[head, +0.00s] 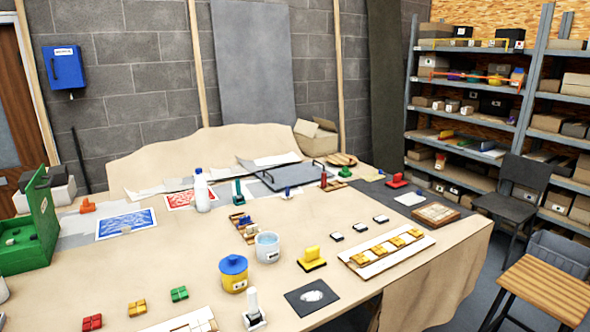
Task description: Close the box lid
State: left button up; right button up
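A green box (28,259) stands at the left edge of the table, partly cut off by the picture's edge. Its green lid (42,205) is raised and stands steeply upright on the box's right side. A few small pale and green pieces show inside the box. A small cardboard box (317,141) at the back of the table also has its flaps up. Neither of my grippers is in view.
A blue patterned sheet (126,223) lies right of the green box. A white bottle (202,192), a yellow jar with a blue lid (234,273) and a white cup (267,247) stand mid-table. Small red (92,322) and green tiles lie near the front.

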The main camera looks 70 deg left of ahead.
aim_at(38, 193)
jog(key=u, duration=3.55)
